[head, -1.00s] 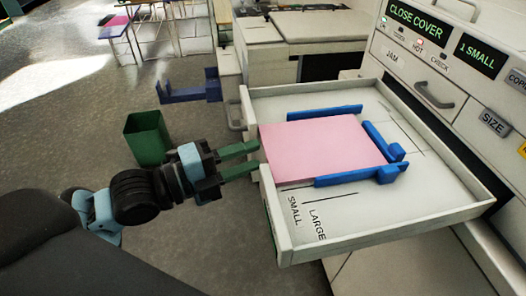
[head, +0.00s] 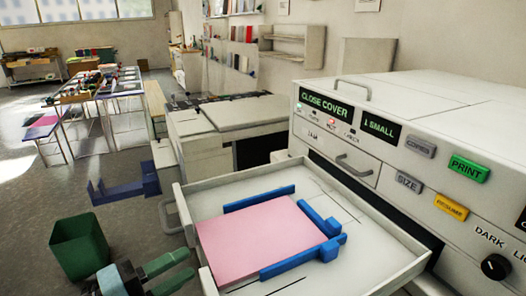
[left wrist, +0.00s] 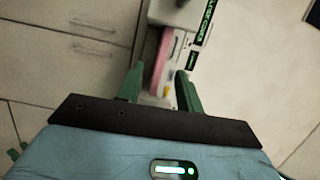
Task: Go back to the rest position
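My left gripper (head: 172,272) shows at the bottom left of the head view. Its two green fingers are apart with nothing between them, just left of the open paper tray. In the left wrist view the fingers (left wrist: 158,88) are also spread. A stack of pink paper (head: 254,240) lies in the white pulled-out tray (head: 402,277), between blue guides (head: 290,262).
The copier (head: 440,110) stands at the right, with a "CLOSE COVER" display (head: 325,104) and a "1 SMALL" display (head: 380,127). A green bin (head: 78,247) and a blue holder (head: 125,189) stand left of the tray. Tables (head: 98,98) are farther back.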

